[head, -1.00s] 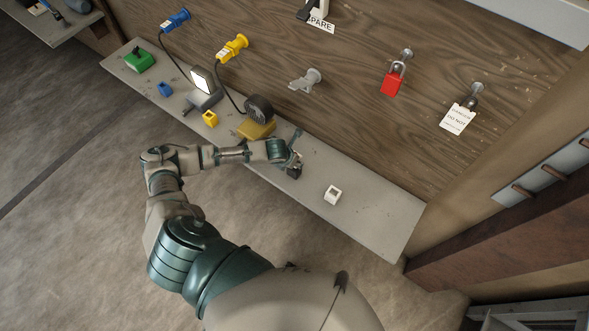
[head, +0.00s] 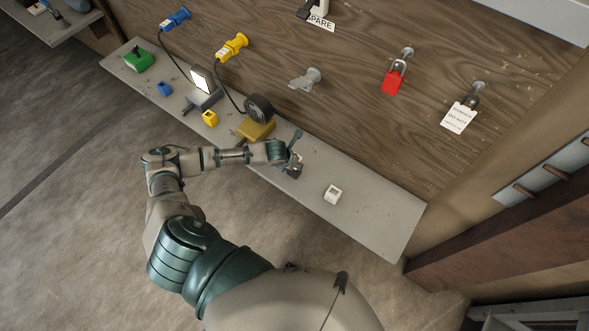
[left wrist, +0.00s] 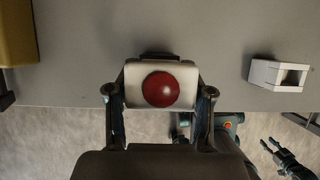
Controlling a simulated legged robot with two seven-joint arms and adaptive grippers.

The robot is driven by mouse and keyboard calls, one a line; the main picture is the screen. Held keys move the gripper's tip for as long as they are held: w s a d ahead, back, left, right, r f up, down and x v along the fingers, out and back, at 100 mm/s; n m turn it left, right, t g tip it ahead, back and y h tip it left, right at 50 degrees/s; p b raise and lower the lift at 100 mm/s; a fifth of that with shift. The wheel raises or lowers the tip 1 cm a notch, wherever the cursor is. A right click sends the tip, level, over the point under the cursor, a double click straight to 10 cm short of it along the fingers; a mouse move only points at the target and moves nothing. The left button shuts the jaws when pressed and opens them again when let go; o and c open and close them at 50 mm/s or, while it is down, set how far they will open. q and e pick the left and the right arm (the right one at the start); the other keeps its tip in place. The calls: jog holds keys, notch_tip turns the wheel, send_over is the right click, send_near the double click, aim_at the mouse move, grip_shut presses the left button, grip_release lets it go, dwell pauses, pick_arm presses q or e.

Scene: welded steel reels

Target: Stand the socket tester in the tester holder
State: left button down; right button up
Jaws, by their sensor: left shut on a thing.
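My left gripper (left wrist: 158,95) is shut on a white block with a red dome, which I take to be the socket tester (left wrist: 131,84). Its fingers are on the block's left and right sides. In the head view the left gripper (head: 294,164) is over the front part of the grey shelf, and the held block is mostly hidden. A small white open-topped box, apparently the tester holder (head: 332,195), stands on the shelf to the right, apart from the gripper. It also shows in the left wrist view (left wrist: 262,72). My right gripper (left wrist: 267,143) appears open and empty over the floor.
The narrow grey shelf (head: 375,220) is clear around the white box. Left of the gripper stand a yellow block with a dark round fan (head: 257,131), a lamp (head: 202,88), small yellow (head: 210,118) and blue (head: 164,89) boxes. The wooden panel (head: 350,60) rises behind.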

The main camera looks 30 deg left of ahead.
pick_arm(q)
jog(key=shift+f, duration=0.5)
jog(key=shift+c, duration=1.8)
grip_release()
notch_tip(320, 180, up, 6)
jog(key=p, duration=0.5)
jog(key=shift+p, duration=0.4)
jog(key=shift+r, duration=1.5)
